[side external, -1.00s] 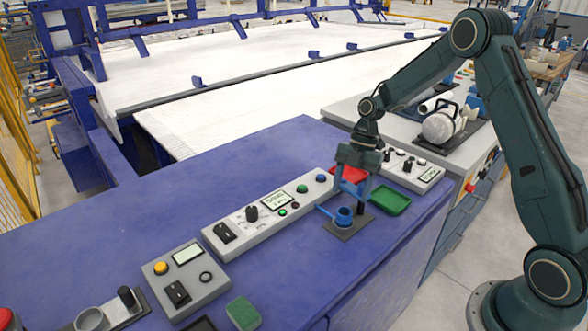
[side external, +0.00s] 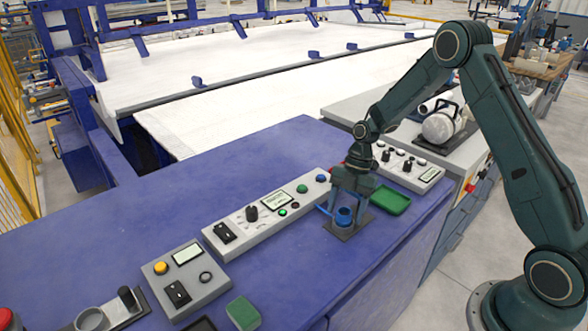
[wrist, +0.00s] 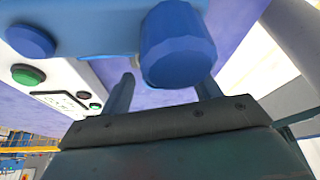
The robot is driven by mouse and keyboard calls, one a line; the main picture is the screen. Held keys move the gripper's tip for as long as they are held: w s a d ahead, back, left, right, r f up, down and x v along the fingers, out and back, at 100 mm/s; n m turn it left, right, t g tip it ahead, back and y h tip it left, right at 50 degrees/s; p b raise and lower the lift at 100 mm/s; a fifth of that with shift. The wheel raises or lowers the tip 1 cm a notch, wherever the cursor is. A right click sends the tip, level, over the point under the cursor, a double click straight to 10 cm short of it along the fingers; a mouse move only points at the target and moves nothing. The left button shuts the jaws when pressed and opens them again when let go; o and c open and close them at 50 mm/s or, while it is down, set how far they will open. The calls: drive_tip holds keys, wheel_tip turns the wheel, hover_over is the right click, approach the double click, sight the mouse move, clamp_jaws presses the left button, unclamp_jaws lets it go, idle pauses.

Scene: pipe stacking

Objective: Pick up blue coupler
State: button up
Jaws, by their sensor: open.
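The blue coupler (side external: 344,215) stands on a small dark plate (side external: 340,232) near the front right of the blue bench. In the wrist view the blue coupler (wrist: 177,45) fills the upper middle, in front of the space between the two fingers. My gripper (side external: 345,204) is directly above the coupler, pointing down. Its fingers are close to the coupler's upper part. In the wrist view my gripper (wrist: 165,85) is open, with one finger on each side of the coupler's near end. I cannot tell whether a finger touches it.
A control box (side external: 265,213) with knobs and buttons lies close left of the coupler. A green tray (side external: 390,201) is close right. A red tray is mostly hidden behind my gripper. Another control box (side external: 408,170) stands behind. The bench (side external: 120,220) is clear at left.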

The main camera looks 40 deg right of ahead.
sight(346, 210)
idle(0.4)
drive_tip(key=c, duration=1.1)
drive_tip(key=shift+o, duration=0.2)
drive_tip(key=shift+r, duration=0.15)
wheel_tip(346, 210, up, 20)
idle(0.4)
